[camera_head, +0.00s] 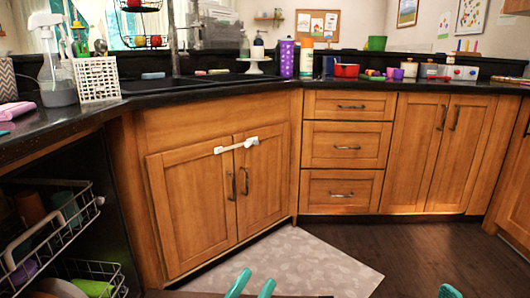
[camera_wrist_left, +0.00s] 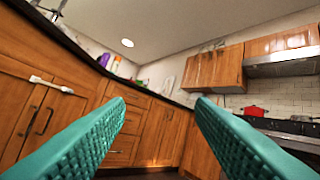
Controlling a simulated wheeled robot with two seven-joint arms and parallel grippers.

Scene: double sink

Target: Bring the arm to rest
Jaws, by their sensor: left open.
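My left gripper (camera_head: 252,286) shows only as two teal fingertips at the bottom edge of the head view, low in front of the sink cabinet. In the left wrist view its two teal fingers (camera_wrist_left: 161,112) are spread apart with nothing between them, so it is open and empty. A single teal tip (camera_head: 449,291) at the bottom right of the head view appears to be part of my right gripper. The rest of it is out of frame.
The sink cabinet (camera_head: 180,200) has shut doors with a white latch (camera_head: 236,145). An open dishwasher rack (camera_head: 50,235) with dishes is at the left. The black counter (camera_head: 200,82) holds bottles, cups and a cake stand. The floor around the grey mat (camera_head: 290,262) is clear.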

